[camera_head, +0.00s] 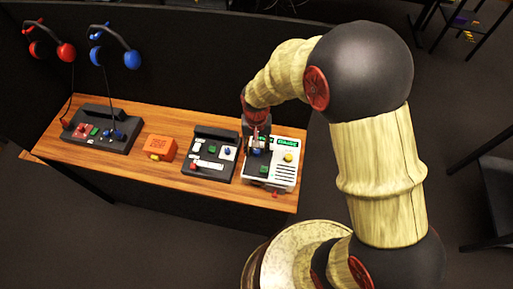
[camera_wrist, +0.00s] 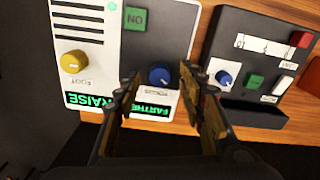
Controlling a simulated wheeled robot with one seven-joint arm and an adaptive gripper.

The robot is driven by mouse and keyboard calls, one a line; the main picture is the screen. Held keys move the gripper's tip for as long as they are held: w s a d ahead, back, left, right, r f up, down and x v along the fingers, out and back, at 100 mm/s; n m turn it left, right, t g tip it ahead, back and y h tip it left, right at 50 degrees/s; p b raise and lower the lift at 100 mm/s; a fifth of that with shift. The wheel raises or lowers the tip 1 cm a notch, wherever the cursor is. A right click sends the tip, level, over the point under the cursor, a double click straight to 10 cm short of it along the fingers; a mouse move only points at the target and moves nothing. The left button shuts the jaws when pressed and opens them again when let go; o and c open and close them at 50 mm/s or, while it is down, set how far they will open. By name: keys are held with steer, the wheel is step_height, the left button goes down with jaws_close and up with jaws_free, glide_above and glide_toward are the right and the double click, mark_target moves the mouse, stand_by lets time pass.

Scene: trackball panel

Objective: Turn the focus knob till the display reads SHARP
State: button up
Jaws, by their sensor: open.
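The white panel (camera_head: 283,180) is at the right end of the wooden bench, below my gripper (camera_head: 257,145). In the wrist view, upside down, a blue knob (camera_wrist: 160,76) lies between my open fingertips (camera_wrist: 159,88), with a gap visible on each side; its label looks like FOCUS. The green display (camera_wrist: 150,112) beside it seems to read FARTHER, partly covered by a finger. A second green display (camera_wrist: 90,100) reads RAISE, by a yellow knob (camera_wrist: 74,62). I cannot tell whether the fingers touch the blue knob.
A green button (camera_wrist: 135,18) is on the same panel. A dark panel (camera_head: 209,153) with a blue knob (camera_wrist: 224,79) and buttons stands beside it. An orange box (camera_head: 162,147), another dark console (camera_head: 100,130) and red and blue headsets (camera_head: 125,56) are farther left.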

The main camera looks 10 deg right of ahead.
mark_target(257, 150)
step_height(257, 150, up, 11)
stand_by(0.4)
steer(key=shift+r, duration=0.1)
stand_by(0.3)
steer(key=s+d+r+n+t+b, duration=0.1)
steer(key=s+d+r+t, duration=0.1)
steer(key=s+d+r, duration=0.3)
steer(key=s+d+r+n+t+b, duration=0.1)
steer(key=s+d+r+t, duration=0.2)
steer(key=s+r, duration=0.9)
steer(key=shift+s+d+t, duration=0.25)
steer(key=shift+d+t, duration=0.05)
steer(key=shift+d, duration=0.55)
